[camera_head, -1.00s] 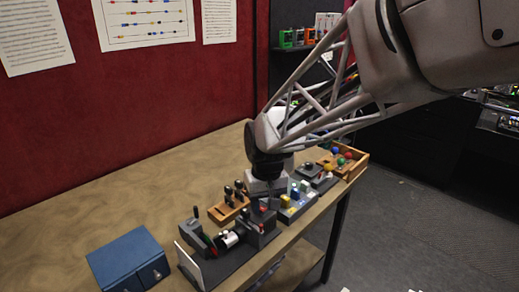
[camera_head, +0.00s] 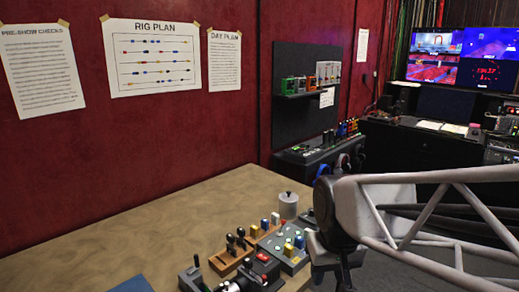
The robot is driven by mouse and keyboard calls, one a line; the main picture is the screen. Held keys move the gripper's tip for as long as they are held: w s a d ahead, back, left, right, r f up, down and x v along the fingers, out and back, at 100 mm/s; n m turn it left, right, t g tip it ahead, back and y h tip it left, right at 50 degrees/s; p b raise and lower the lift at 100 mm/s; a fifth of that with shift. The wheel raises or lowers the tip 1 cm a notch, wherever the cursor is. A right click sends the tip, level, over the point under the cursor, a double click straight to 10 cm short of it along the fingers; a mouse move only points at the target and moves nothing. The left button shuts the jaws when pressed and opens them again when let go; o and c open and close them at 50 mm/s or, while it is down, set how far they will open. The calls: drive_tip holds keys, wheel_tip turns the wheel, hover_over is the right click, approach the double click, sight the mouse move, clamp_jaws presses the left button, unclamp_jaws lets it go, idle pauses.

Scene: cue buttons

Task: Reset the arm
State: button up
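My arm comes in from the right, and my gripper (camera_head: 343,274) hangs at its end beside the table's right edge. Its fingers point down and are small and dark, so I cannot tell whether they are open. I see nothing held in it. A grey panel with coloured buttons (camera_head: 285,250) is on the table just left of my gripper. A dark box with red buttons (camera_head: 264,266) is nearer the front. A wooden block with black-knobbed levers (camera_head: 231,250) is left of these. My wrist hides part of the table's right edge.
The wooden table (camera_head: 130,240) is clear at its left and back. A lidded pale canister (camera_head: 288,206) stands behind the panels. A blue box (camera_head: 133,285) shows at the bottom edge. A desk with monitors (camera_head: 462,57) is at the far right.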

drive_tip(key=s+d+m+t, duration=0.1)
drive_tip(key=s+d, duration=0.4)
drive_tip(key=s, duration=0.3)
drive_tip(key=shift+s+r+h, duration=0.3)
drive_tip(key=shift+s+r, duration=0.05)
